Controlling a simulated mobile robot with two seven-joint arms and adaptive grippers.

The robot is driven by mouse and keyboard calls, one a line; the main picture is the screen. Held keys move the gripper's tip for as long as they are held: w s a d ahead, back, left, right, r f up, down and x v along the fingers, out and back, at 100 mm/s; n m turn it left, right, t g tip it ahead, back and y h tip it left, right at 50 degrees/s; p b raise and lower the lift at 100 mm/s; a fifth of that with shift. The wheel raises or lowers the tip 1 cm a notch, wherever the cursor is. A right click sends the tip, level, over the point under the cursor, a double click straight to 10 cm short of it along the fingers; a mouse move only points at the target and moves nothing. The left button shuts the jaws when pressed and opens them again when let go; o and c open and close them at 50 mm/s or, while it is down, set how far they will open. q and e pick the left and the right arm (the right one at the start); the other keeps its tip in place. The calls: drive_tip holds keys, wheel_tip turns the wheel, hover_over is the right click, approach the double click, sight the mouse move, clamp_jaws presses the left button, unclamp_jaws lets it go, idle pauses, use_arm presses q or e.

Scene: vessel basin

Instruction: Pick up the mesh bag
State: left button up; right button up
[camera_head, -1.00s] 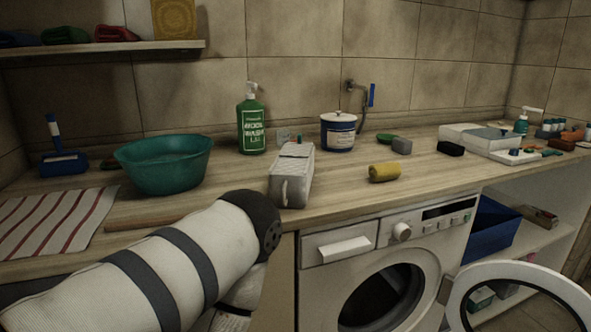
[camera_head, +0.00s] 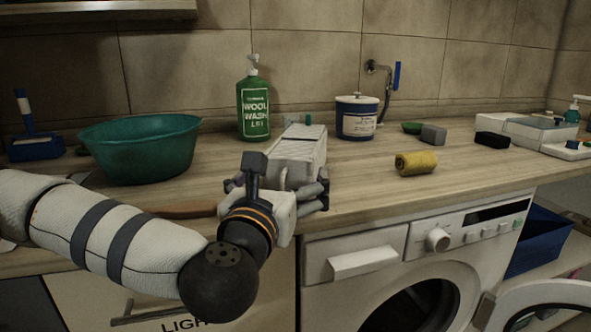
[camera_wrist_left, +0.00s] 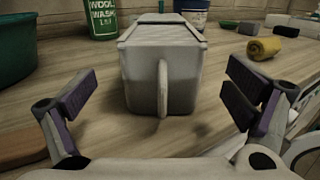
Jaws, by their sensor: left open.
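My left gripper (camera_head: 280,186) is open at the near end of the bag. In the left wrist view its two fingers (camera_wrist_left: 160,95) stand apart, one on each side of the bag, with visible gaps and no contact. The loop faces the gripper. My right gripper is not in view.
A green wool wash bottle (camera_head: 254,108) and a blue-and-white tub (camera_head: 357,118) stand behind. A teal basin (camera_head: 140,150) is to the left. A yellow roll (camera_head: 416,163) lies to the right. The washing machine (camera_head: 400,260) is below the counter.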

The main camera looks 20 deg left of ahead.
use_arm(q)
drive_tip(key=w, duration=0.6)
drive_tip(key=shift+a+f, duration=0.2)
drive_tip(key=shift+r, duration=0.1)
drive_tip(key=c, duration=1.5)
